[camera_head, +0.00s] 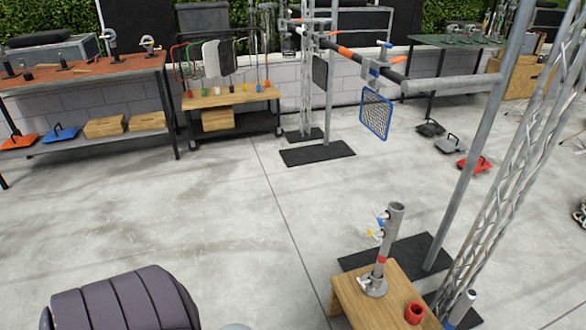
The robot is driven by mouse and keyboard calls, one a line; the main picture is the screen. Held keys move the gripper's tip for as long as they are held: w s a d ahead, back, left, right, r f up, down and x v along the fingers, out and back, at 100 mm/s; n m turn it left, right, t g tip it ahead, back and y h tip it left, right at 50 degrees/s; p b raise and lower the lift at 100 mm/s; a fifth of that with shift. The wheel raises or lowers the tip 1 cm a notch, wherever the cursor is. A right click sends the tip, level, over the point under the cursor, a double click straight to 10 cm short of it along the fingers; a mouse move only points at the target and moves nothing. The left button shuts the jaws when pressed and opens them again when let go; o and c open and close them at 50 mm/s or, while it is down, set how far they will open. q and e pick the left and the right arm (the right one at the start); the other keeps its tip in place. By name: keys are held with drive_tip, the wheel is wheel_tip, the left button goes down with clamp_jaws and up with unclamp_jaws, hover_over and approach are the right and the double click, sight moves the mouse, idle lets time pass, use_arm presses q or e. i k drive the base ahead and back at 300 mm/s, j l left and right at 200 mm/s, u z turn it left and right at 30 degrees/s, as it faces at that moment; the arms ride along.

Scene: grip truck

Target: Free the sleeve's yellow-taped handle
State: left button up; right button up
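A grey metal sleeve (392,238) stands upright, leaning slightly right in the picture, on a round flange on a small wooden table (350,311) at the lower right. It has a red band low on its body. Two small lever handles stick out on its left side, the upper one with blue tape (381,215) and the lower one with yellow tape (376,234). The handles are too small to tell how they are latched.
A red ring (414,312) sits on the small table, right of the sleeve. A grey upright pole (470,170) and a lattice truss (515,170) rise just behind and to its right. A blue-framed mesh panel (376,114) hangs above and beyond. The floor to the left is clear.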

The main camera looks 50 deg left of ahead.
sight(376, 236)
drive_tip(key=u, duration=0.9)
drive_tip(key=j+z, duration=0.15)
drive_tip(key=z, duration=0.3)
drive_tip(key=i, duration=0.05)
